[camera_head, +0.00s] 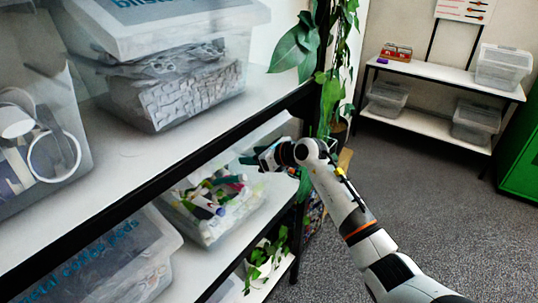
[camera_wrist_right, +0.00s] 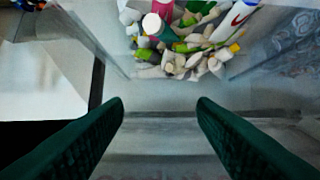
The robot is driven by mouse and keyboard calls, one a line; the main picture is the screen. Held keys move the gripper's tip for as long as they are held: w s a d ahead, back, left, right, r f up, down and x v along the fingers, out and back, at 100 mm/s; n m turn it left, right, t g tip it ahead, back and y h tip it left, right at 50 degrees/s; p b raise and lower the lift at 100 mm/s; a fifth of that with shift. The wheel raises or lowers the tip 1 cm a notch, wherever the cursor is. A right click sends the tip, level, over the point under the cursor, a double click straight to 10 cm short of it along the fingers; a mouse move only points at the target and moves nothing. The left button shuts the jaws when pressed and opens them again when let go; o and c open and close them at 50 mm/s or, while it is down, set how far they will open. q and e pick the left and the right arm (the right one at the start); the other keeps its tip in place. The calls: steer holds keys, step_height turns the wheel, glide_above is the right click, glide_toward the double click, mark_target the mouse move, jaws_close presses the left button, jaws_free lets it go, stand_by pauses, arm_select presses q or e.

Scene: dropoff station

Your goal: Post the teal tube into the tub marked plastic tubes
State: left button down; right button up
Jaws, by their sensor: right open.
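My right gripper (camera_head: 258,160) reaches in from the right over the lower shelf, above a clear tub (camera_head: 205,236) of mixed tubes. In the right wrist view its two dark green fingers (camera_wrist_right: 160,106) are spread apart with nothing between them. The tub's heap of white, green, pink and other tubes (camera_wrist_right: 185,40) lies beyond the fingertips, inside the clear walls. No label reading plastic tubes shows on this tub. My left gripper is not in view.
A blister pack tub (camera_head: 190,95) and a tub with white rings (camera_head: 40,150) stand on the upper shelf (camera_head: 130,150). A metal coffee pods tub (camera_head: 100,260) is below. Hanging leaves (camera_head: 298,48) are near my right arm. Grey floor (camera_head: 430,170) is clear.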

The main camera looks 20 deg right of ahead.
steer(key=b+v, duration=0.1)
steer(key=v, duration=0.9)
steer(key=shift+s+b, duration=0.25)
steer(key=shift+b, duration=0.05)
